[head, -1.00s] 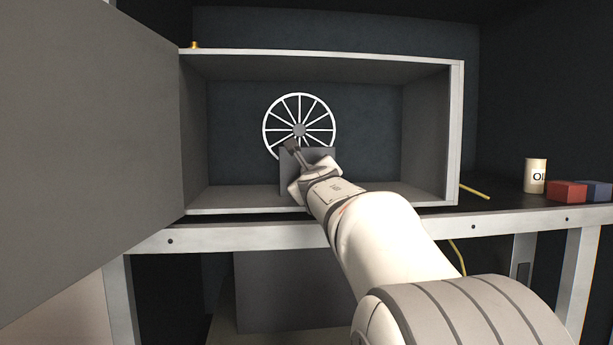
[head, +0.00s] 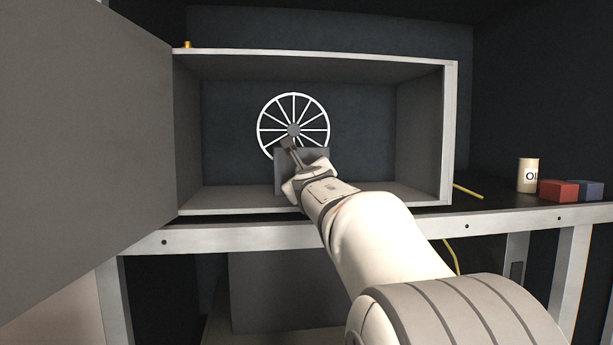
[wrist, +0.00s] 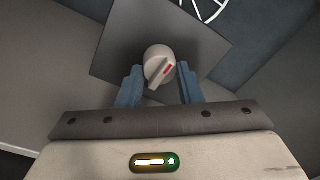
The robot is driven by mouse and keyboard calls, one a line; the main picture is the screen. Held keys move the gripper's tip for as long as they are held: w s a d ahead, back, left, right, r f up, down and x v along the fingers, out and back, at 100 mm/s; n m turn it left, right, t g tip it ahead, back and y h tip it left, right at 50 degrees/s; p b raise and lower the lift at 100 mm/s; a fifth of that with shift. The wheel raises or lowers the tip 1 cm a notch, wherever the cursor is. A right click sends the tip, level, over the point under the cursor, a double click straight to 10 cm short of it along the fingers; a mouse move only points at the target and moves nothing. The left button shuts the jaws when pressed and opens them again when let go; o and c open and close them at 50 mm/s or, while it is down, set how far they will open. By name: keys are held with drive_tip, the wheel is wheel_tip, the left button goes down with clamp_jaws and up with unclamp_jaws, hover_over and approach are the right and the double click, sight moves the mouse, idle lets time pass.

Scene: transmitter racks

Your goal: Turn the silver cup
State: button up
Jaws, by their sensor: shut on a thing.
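The silver cup (wrist: 158,52) is a round, pale, knob-like piece with a raised ridge and a red mark, in the wrist view. It sits in front of a dark grey square plate (wrist: 112,38), which also shows in the head view (head: 318,158). My gripper (wrist: 159,69) has its two blue fingers on either side of the cup and is shut on it. The ridge leans, with the red mark to its upper right. In the head view my gripper (head: 289,145) reaches into the open cabinet, and the cup is hard to make out there.
A white spoked wheel (head: 293,96) is on the cabinet's back wall, behind the plate. The cabinet (head: 451,130) surrounds my gripper, with its grey door (head: 85,130) open at left. An oil can (head: 527,176), red box (head: 558,190) and blue box (head: 590,190) stand at right.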

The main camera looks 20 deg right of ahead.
drive_tip(key=m, duration=0.3)
drive_tip(key=shift+r+m+p, duration=0.1)
drive_tip(key=shift+m+p, duration=0.25)
drive_tip(key=shift+m, duration=0.05)
drive_tip(key=m, duration=0.4)
drive_tip(key=shift+a+p, duration=0.1)
drive_tip(key=shift+p, duration=0.3)
drive_tip(key=m+p, duration=0.1)
drive_tip(key=m, duration=0.3)
drive_tip(key=shift+m+y, duration=0.4)
drive_tip(key=m, duration=0.4)
drive_tip(key=shift+r+p, duration=0.1)
drive_tip(key=shift+p, duration=0.3)
drive_tip(key=m, duration=0.3)
drive_tip(key=shift+m+p, duration=0.4)
drive_tip(key=m+p, duration=0.1)
drive_tip(key=m, duration=0.3)
drive_tip(key=shift+r+y, duration=0.1)
drive_tip(key=shift+y, duration=0.3)
drive_tip(key=m+p, duration=0.1)
drive_tip(key=m, duration=0.3)
drive_tip(key=shift+m, duration=0.3)
drive_tip(key=shift+m+t+p, duration=0.3)
drive_tip(key=shift+m+p, duration=0.35)
drive_tip(key=shift+m, duration=1.15)
